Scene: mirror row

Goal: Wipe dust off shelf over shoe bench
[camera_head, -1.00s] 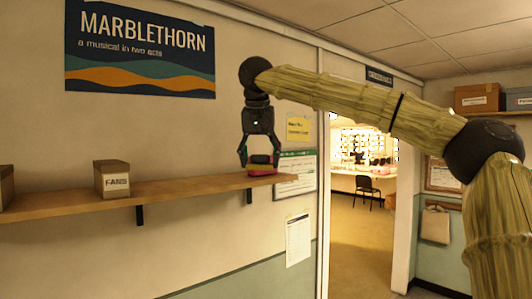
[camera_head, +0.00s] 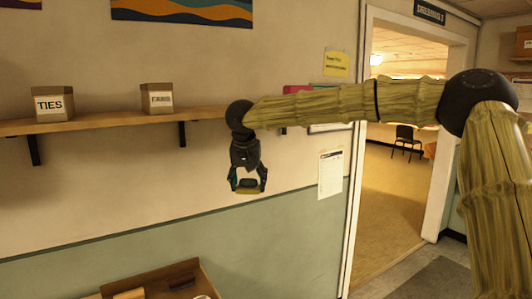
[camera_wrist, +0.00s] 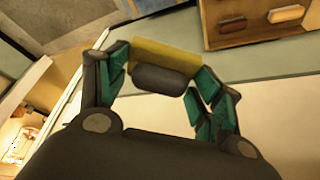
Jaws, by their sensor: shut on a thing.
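The wooden wall shelf (camera_head: 95,120) runs along the wall at left and passes behind my arm. I cannot make out dust on it. My gripper (camera_head: 248,186) points down, below the shelf's height and in front of the wall. It is shut on a yellow block with a dark grip (camera_head: 248,191), which also shows between the fingers in the wrist view (camera_wrist: 165,54). A pink-red object (camera_head: 297,90) sits at the shelf's right end, partly hidden by my arm. At the bottom, a wooden tray-like piece (camera_head: 185,268) shows; the wrist view also shows it (camera_wrist: 230,35).
A box marked TIES (camera_head: 53,104) and another labelled box (camera_head: 157,99) stand on the shelf. Brown, brush-like items (camera_wrist: 286,14) lie in the wooden piece. A doorway (camera_head: 400,180) with a chair (camera_head: 405,140) beyond is at right.

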